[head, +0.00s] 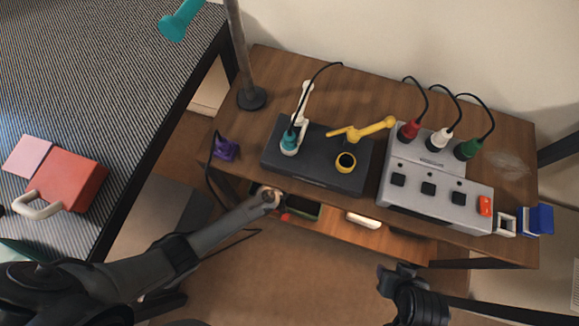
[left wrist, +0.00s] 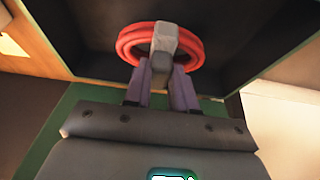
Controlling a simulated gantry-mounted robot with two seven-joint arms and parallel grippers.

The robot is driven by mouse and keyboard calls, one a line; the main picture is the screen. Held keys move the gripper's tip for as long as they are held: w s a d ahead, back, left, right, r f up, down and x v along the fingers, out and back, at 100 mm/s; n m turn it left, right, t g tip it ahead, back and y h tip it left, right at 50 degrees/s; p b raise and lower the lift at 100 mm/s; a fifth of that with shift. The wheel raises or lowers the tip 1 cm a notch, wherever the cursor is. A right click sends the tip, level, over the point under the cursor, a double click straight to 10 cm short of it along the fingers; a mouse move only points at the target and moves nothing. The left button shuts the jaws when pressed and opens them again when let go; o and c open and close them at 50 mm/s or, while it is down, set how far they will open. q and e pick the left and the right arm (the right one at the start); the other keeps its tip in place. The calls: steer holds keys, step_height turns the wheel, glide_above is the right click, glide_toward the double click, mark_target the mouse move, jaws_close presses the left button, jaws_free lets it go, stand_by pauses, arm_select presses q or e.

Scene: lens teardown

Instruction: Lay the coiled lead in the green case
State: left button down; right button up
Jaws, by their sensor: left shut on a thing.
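The coiled lead is a red ring of cable (left wrist: 130,44) in the left wrist view. My left gripper (left wrist: 163,48) is shut on it, with the coil around the fingertips. Behind the coil is the dark inside of the green case (left wrist: 48,135), whose green rim shows at the lower left. In the head view the green case (head: 308,210) sits in the open drawer under the desk's front edge. My left gripper (head: 270,196) is over its left part, and a bit of red shows beside it. I cannot tell whether the coil touches the case's floor. My right gripper (head: 398,272) is away from the desk; its jaws are unclear.
A white object (head: 363,221) lies in the drawer right of the case. On the wooden desk (head: 265,75) stand a dark box (head: 318,175), a grey box with plugs (head: 440,165) and a purple item (head: 226,149). A red case (head: 75,178) lies on the striped surface at left.

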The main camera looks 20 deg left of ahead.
arm_select(q)
steer(key=shift+f+b, duration=1.75)
steer(key=shift+f, duration=0.35)
steer(key=shift+f, duration=0.1)
steer(key=c, duration=0.9)
jaws_free()
steer(key=shift+a, duration=0.1)
